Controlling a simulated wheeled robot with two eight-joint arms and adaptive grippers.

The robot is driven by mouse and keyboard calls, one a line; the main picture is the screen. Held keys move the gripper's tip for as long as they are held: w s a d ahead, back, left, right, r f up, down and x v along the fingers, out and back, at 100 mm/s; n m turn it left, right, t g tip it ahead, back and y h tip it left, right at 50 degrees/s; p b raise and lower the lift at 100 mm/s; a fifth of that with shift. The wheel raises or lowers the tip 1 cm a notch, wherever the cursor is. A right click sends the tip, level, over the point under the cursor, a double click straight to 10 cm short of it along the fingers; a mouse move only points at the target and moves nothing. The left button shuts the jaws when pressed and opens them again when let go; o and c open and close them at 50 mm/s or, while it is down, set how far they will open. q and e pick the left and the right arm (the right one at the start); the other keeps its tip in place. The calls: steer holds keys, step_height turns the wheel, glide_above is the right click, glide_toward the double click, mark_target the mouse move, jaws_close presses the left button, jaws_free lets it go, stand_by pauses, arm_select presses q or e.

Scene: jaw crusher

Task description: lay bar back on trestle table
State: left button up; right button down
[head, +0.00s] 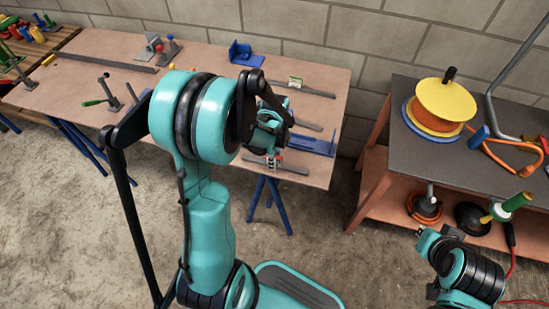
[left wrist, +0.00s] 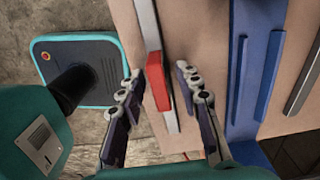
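A grey flat bar with a red section (left wrist: 158,82) lies near the front edge of the trestle table (head: 330,105). In the head view, the grey bar (head: 291,169) shows partly past my gripper. My left gripper (head: 273,158) is above the bar at the table's right end. In the left wrist view, my left gripper (left wrist: 160,76) is open, its fingers on either side of the red section with gaps between. The bar looks flat on the tabletop, but contact is not clear. My right arm is at the lower right of the head view; no right fingers can be made out.
A blue channel-shaped piece (head: 314,146) lies beside the bar, with other grey bars (head: 306,91) behind. A blue bracket (head: 246,54) stands at the back. A dark-topped bench (head: 405,157) with yellow and orange reels stands to the right. Clamps occupy the table's left half.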

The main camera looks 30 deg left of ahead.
arm_select(q)
step_height(320, 180, up, 11)
steer(key=p, duration=0.4)
steer(key=shift+p, duration=0.35)
steer(key=s+d+r+n+t, duration=0.7)
steer(key=s+d+r+n, duration=0.2)
steer(key=n, duration=0.6)
steer(key=shift+s+d+r, duration=0.3)
steer(key=shift+d+r, duration=0.35)
steer(key=shift+r, duration=0.1)
